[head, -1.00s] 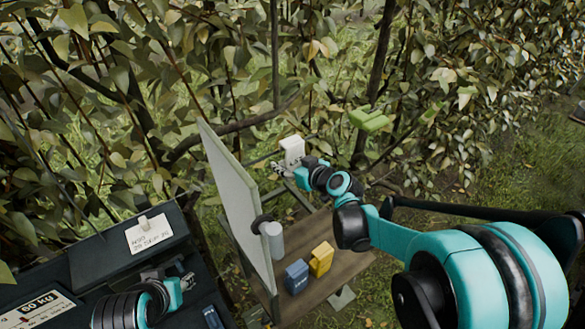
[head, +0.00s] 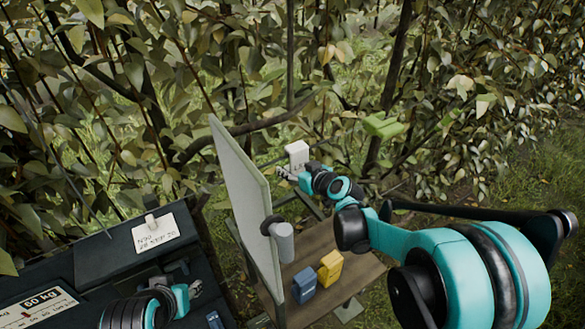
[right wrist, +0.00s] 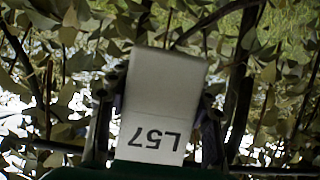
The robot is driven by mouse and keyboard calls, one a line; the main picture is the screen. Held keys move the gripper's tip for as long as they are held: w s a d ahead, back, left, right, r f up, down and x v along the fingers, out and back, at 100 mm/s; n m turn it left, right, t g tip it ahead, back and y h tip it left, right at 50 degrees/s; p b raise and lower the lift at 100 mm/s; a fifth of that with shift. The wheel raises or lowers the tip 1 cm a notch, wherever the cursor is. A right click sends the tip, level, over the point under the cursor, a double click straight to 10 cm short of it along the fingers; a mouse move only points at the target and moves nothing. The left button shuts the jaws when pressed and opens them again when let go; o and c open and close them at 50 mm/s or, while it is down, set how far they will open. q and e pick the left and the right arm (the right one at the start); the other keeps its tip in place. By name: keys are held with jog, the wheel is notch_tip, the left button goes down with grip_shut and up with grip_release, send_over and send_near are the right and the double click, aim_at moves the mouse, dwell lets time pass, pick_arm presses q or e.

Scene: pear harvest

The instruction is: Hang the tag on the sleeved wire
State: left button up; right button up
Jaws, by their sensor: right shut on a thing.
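A white tag (head: 298,153) is held up behind the grey upright panel (head: 240,185) in the head view. My right gripper (head: 287,173) is shut on it near its lower part. In the right wrist view the tag (right wrist: 160,95) fills the middle between the dark fingers, with "L57" upside down near its lower edge. I cannot clearly pick out the sleeved wire; dark thin lines cross the foliage beside the tag. Whether the tag touches any of them is not clear. My left gripper (head: 190,284) is low at left over the dark case, its jaws too small to judge.
A blue block (head: 303,285) and a yellow block (head: 330,268) stand on a wooden table (head: 352,277). A grey cylinder (head: 284,243) is by the panel. A green blocky object (head: 382,125) hangs among branches. A dark case (head: 90,262) with labels is at left. Dense foliage surrounds the tag.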

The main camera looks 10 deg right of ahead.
jog(key=o, duration=1.2)
jog(key=shift+o, duration=0.2)
jog(key=shift+s+r, duration=0.1)
jog(key=v, duration=1.2)
